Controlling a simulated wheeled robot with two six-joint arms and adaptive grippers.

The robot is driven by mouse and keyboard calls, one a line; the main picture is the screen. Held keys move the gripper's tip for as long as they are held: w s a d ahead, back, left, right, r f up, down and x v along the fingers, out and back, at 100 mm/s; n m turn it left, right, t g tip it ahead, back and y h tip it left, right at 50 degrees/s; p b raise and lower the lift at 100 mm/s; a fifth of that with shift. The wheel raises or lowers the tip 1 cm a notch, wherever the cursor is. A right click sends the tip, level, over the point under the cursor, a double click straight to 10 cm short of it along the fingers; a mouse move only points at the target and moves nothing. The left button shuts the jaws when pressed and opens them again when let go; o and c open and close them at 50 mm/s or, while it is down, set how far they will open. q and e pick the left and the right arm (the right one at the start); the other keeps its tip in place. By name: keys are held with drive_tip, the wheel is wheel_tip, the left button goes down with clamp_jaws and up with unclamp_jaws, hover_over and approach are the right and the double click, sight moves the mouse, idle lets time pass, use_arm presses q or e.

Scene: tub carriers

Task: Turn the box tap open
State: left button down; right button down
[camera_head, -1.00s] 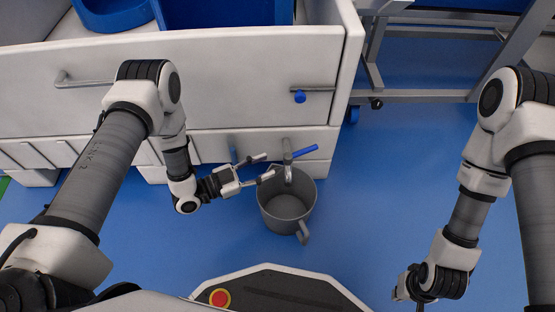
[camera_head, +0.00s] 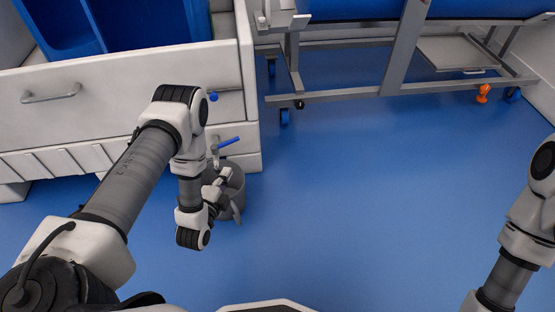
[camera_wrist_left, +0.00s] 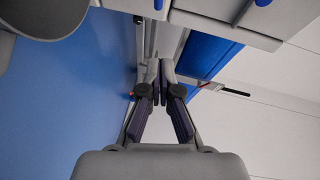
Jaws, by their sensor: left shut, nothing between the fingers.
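The tap (camera_head: 215,156) sits low on the front of the white box (camera_head: 130,110), near its right corner. Its blue lever (camera_head: 229,142) points right and slightly up in the head view. A grey bucket (camera_head: 237,194) stands on the floor below the tap. My left gripper (camera_head: 222,180) is shut and empty, over the bucket and just below the tap; my wrist partly hides the bucket. In the left wrist view the shut fingertips (camera_wrist_left: 160,70) hold nothing, and the bucket's grey rim (camera_wrist_left: 45,20) shows at top left. My right gripper is outside the frames.
A blue knob (camera_head: 213,97) and a handle (camera_head: 50,95) are on the box front. A grey metal frame on casters (camera_head: 390,90) stands behind at the right. A small orange object (camera_head: 483,93) is far right. The middle of the blue floor is clear.

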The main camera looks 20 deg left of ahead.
sight(226, 145)
use_arm(q)
drive_tip(key=w+a+f+b, duration=0.1)
drive_tip(key=w+a+b, duration=0.1)
drive_tip(key=w, duration=0.4)
drive_tip(key=w+a+f+b, duration=0.1)
drive_tip(key=w+a+b, duration=0.1)
drive_tip(key=w+b, duration=0.3)
drive_tip(key=shift+w+a+f, duration=0.25)
drive_tip(key=shift+w+a, duration=0.1)
drive_tip(key=shift+w, duration=0.25)
